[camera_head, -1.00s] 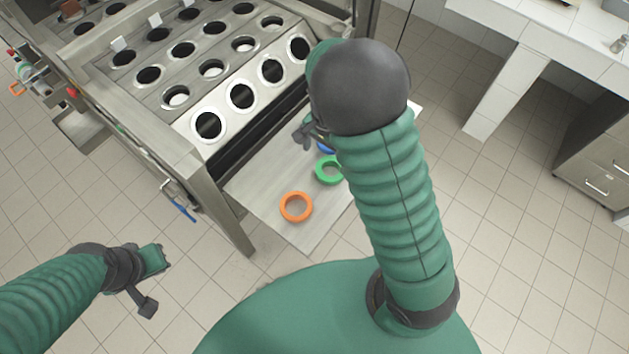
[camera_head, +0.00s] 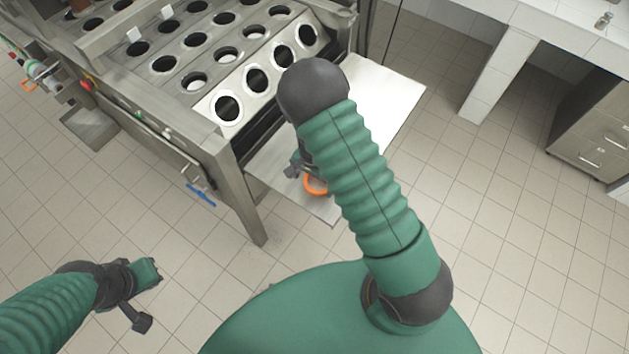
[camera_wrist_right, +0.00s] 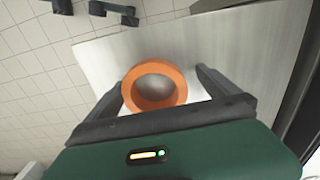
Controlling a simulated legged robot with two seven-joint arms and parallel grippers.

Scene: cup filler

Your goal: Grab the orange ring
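The orange ring (camera_head: 316,186) lies on the metal shelf (camera_head: 395,95), partly hidden by my right arm. It shows whole in the right wrist view (camera_wrist_right: 150,103), flat, with its hole facing up. My right gripper (camera_head: 296,167) is above the shelf at the ring. In the wrist view its two dark fingers (camera_wrist_right: 160,76) are spread, one on each side of the ring, with nothing gripped. Whether they touch the ring is unclear. My left gripper (camera_head: 147,296) hangs over the floor at lower left, away from the shelf; its finger gap is not clear.
A white counter (camera_head: 490,75) and drawer cabinet (camera_head: 590,140) stand at right.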

